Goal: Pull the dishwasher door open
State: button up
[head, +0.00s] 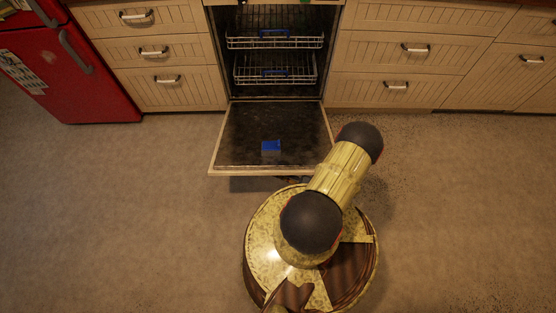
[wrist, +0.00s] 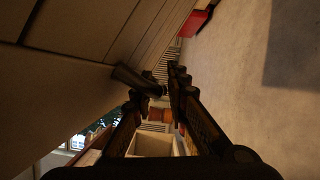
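The dishwasher door (head: 245,135) is swung down in the head view, close to level, with its dark inner face up. A small blue part (head: 271,146) shows on that face. The dishwasher's dark inside is exposed, with an upper rack (head: 275,42) and a lower rack (head: 275,68). My arm reaches to the door's front right corner; my gripper is hidden there in the head view. In the wrist view my gripper (wrist: 162,75) has its two fingers apart, with a dark handle (wrist: 132,77) at the fingertips. Whether they clamp it is unclear.
Wooden drawers with metal handles flank the dishwasher on the left (head: 155,52) and right (head: 400,55). A red fridge (head: 75,85) stands at far left. The floor (head: 120,200) is clear on both sides of my base.

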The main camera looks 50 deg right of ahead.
jog(key=o, duration=0.4)
jog(key=shift+a, duration=0.1)
jog(key=shift+s, duration=0.1)
jog(key=v, duration=1.1)
jog(key=shift+s, duration=0.45)
jog(key=shift+f, duration=0.1)
